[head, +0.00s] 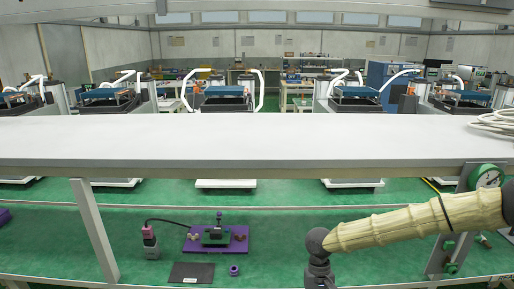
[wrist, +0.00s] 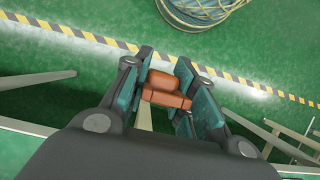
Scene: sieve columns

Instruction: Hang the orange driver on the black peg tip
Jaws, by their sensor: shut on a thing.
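My gripper (wrist: 165,62) is shut on the orange driver (wrist: 165,90) in the wrist view. The driver's orange body shows between the two teal-padded fingers; its far end and shaft cannot be made out. In the head view my arm enters from the right and its wrist bends down at the bottom edge, so the fingers and driver are out of that view. No black peg tip can be made out for certain. A small dark upright post (head: 219,217) stands on a green and black block on the purple plate.
The purple plate (head: 240,240) lies on the green floor area, left of my wrist. A grey and pink device (head: 150,243) with a cable and a dark flat panel (head: 191,273) are nearby. A long white shelf (head: 250,140) crosses the view. Coiled hose (wrist: 203,8) lies on the floor.

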